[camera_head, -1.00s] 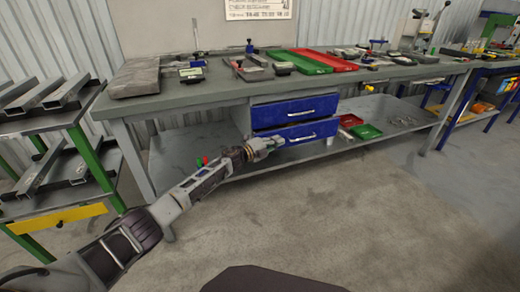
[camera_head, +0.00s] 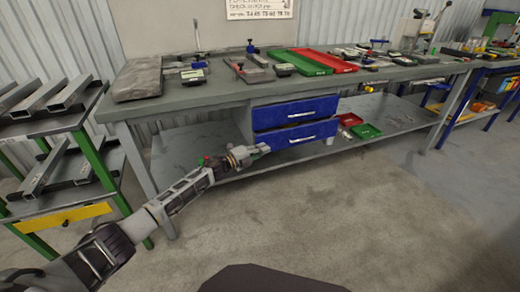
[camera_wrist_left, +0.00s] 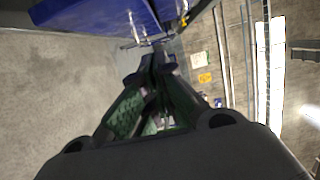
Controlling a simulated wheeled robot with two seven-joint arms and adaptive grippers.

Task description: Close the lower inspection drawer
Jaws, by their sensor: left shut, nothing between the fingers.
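The lower drawer (camera_head: 318,131) is blue with a pale bar handle, under the workbench below a similar blue upper drawer (camera_head: 275,115). Its front looks about in line with the upper one; I cannot tell whether a small gap is left. My left gripper (camera_head: 266,148) is just in front of the lower drawer's left lower part, with its fingers together and empty. I cannot tell whether it touches the drawer. In the left wrist view the closed fingertips (camera_wrist_left: 158,50) are near a blue drawer front (camera_wrist_left: 95,14) and a metal handle. My right gripper is out of view.
The grey workbench (camera_head: 220,93) carries a green tray (camera_head: 296,62), a red tray (camera_head: 328,61) and tools. Its lower shelf (camera_head: 200,140) holds small red and green bins. A rack with metal profiles (camera_head: 50,98) stands at the left. The floor in front is clear.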

